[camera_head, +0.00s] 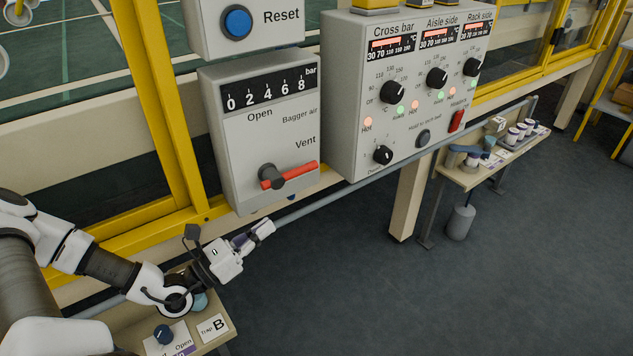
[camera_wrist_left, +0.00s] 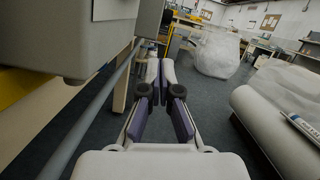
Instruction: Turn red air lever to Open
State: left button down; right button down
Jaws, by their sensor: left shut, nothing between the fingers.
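The red air lever (camera_head: 301,172) is on the grey Bagger air box (camera_head: 232,150). It lies nearly level, its free end pointing right, below the word Vent; the word Open is printed higher on the box, to the upper left. The lever turns on a dark grey hub (camera_head: 269,174). My left gripper (camera_head: 268,228) is below the box, apart from the lever, shut and empty. In the left wrist view my left gripper's fingers (camera_wrist_left: 160,72) are together, and the lever does not show there. My right gripper is not in view.
A grey pipe (camera_head: 345,190) runs beneath the boxes, close to my left gripper. A larger control box (camera_head: 350,110) with knobs stands to the right. A ledge with a Trap B label (camera_head: 213,327) is below my left arm. Yellow frame posts (camera_head: 150,90) stand behind.

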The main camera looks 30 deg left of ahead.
aim_at(290, 175)
pick_arm(q)
jog(key=shift+s, duration=0.2)
jog(key=w+d+r+b, duration=0.1)
jog(key=w+r, duration=0.1)
jog(key=w, duration=0.1)
jog(key=w+r+b, duration=0.2)
jog(key=w, duration=0.1)
jog(key=w+d+r+b, duration=0.1)
jog(key=w+r+b, duration=0.1)
jog(key=w, duration=0.1)
jog(key=shift+w+d+r, duration=0.2)
jog(key=shift+w+d, duration=0.1)
